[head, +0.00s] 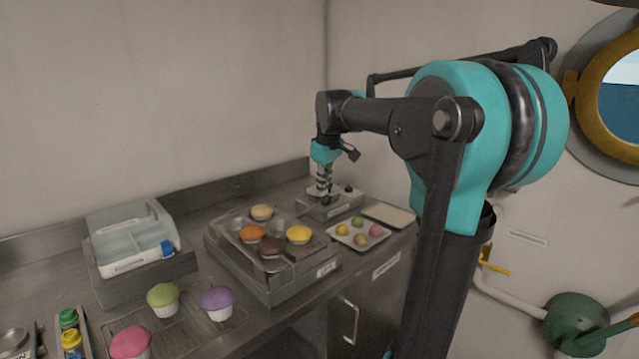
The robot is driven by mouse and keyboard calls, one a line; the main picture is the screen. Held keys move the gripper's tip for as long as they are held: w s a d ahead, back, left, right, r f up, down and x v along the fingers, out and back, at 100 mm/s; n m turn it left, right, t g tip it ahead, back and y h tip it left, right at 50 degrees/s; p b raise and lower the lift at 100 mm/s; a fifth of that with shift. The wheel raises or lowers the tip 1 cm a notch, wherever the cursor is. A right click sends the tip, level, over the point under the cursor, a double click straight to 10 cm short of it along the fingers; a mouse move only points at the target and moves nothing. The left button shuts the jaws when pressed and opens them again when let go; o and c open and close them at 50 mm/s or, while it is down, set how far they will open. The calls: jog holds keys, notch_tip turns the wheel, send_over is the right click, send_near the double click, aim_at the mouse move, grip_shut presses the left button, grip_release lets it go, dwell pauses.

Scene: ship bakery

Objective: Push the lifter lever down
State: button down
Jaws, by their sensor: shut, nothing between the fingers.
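The lifter (262,279) is a low metal box on the counter with a muffin tin on top and a small label that seems to read LIFT. A short dark bar (290,257) sticks out at its front right corner, beside a brown muffin; it may be the lever, but it is too small to be sure. My gripper (325,199) is shut and empty, pointing down behind and to the right of the lifter. It is over a small metal box (313,210) with dark knobs. Whether its tips touch that box is unclear.
Muffins sit in the tin, including an orange one (252,233) and a yellow one (299,234). A tray of small colored balls (352,243) and a pale board (389,215) lie right. A clear-lidded box (133,236) and several cupcakes are left. The wall closes the back.

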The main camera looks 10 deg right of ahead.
jog(key=shift+s+d+f+t+y, duration=0.6)
jog(key=shift+s+f+t, duration=0.3)
jog(key=shift+f, duration=0.9)
jog(key=shift+s+d+f+t+y, duration=0.6)
jog(key=shift+s+f+t, duration=0.35)
jog(key=shift+f, duration=0.85)
jog(key=shift+s+d+f+t+y, duration=0.55)
jog(key=shift+s+f+t, duration=0.35)
jog(key=shift+f, duration=0.9)
jog(key=shift+s+f, duration=0.1)
jog(key=shift+g, duration=0.25)
